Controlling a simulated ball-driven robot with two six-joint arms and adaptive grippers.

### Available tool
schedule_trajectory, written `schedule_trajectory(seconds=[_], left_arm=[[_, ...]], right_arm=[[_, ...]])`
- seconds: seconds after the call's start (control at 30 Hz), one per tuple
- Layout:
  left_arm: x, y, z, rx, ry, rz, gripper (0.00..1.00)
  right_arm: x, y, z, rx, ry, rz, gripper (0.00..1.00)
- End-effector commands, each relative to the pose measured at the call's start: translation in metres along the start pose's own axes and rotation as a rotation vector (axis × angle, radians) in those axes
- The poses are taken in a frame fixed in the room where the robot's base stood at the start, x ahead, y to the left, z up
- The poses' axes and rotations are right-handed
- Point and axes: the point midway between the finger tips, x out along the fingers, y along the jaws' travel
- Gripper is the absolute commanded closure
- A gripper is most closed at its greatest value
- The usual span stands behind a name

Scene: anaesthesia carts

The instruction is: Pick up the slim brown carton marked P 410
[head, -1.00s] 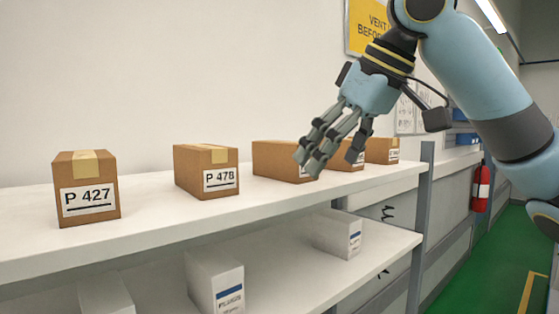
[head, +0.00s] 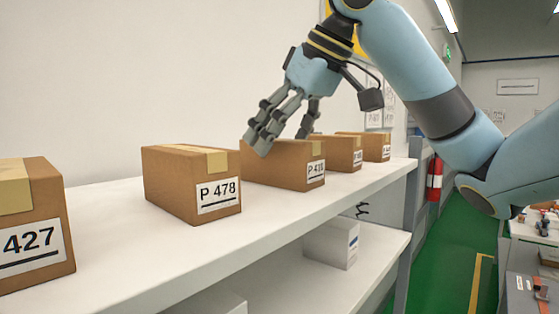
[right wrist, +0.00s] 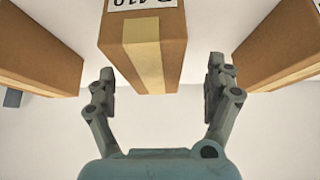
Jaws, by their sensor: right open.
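A brown carton (head: 284,166) with tan tape and a white label stands third from the left on the shelf top. Its label is small in the head view and seems to start P 41. In the right wrist view the carton (right wrist: 145,45) shows from above, its label upside down, partly cut off and apparently ending in 10. My right gripper (head: 281,138) is open over this carton, fingers pointing down. In the right wrist view its fingers (right wrist: 161,80) are spread to either side of the carton's near end, with nothing held. My left gripper is not in view.
Cartons P 427 (head: 30,215) and P 478 (head: 190,185) stand to the left, and two more (head: 345,150) (head: 376,146) to the right. A neighbour is close on each side (right wrist: 40,60) (right wrist: 280,50). White boxes (head: 332,242) are on the lower shelf (head: 300,285).

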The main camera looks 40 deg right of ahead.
Motion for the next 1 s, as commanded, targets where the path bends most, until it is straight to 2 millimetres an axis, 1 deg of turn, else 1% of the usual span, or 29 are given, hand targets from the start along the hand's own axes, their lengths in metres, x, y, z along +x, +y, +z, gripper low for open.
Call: schedule_trajectory(seconds=[0.07,0.17,0.3,0.4,0.5,0.67,0.83,1.0], left_arm=[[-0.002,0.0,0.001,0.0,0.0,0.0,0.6],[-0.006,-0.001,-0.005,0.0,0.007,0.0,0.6],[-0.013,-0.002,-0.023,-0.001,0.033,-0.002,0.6],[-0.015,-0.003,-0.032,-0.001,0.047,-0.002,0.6],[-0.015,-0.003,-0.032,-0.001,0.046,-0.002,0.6],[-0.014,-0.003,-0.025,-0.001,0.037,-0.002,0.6],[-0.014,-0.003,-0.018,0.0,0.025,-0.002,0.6],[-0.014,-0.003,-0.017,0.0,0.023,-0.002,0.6]], right_arm=[[0.005,0.0,0.0,0.001,-0.002,-0.001,0.13],[0.018,0.003,-0.001,0.002,-0.005,-0.002,0.13],[0.04,0.007,-0.003,0.002,-0.002,-0.005,0.13],[0.051,0.007,-0.003,0.001,-0.001,-0.003,0.13],[0.055,0.007,-0.003,0.0,0.0,0.0,0.13],[0.055,0.008,-0.003,0.0,0.001,0.0,0.13],[0.055,0.008,-0.003,0.0,0.001,0.0,0.34],[0.055,0.008,-0.003,0.0,0.001,0.0,0.57]])
